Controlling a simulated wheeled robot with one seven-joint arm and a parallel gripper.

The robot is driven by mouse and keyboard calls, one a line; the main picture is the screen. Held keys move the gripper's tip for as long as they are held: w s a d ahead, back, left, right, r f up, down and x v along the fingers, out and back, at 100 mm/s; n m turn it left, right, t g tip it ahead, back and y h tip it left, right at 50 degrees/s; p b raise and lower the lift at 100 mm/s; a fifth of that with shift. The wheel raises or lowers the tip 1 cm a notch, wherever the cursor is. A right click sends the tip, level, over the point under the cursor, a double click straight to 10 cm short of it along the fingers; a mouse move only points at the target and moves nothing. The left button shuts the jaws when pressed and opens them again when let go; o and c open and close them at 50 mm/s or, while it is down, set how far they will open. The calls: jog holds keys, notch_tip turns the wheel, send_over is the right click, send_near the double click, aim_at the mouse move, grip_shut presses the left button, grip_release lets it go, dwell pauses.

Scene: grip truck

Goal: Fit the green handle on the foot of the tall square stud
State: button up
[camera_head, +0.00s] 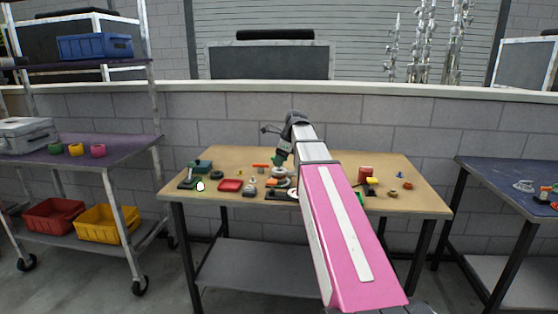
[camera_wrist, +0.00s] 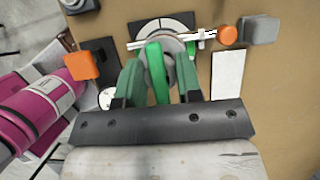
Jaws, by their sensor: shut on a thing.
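In the wrist view my gripper (camera_wrist: 160,66) has its two dark green fingers on either side of the bright green handle (camera_wrist: 156,74), and is shut on it. The handle is held over a round grey part with a white and black disc (camera_wrist: 165,24) behind it. A thin silver rod crosses just beyond the handle. In the head view my gripper (camera_head: 280,158) points down over the middle of the table, and the handle cannot be made out there. I cannot tell which part is the tall square stud or whether the handle touches it.
In the wrist view an orange block (camera_wrist: 81,66) is at left, and an orange knob (camera_wrist: 228,35) and grey block (camera_wrist: 260,30) at right.

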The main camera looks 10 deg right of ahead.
jog(key=shift+f, duration=0.85)
dwell(1.1)
jog(key=o, duration=1.4)
jog(key=shift+c, duration=0.2)
jog(key=shift+r, duration=3.75)
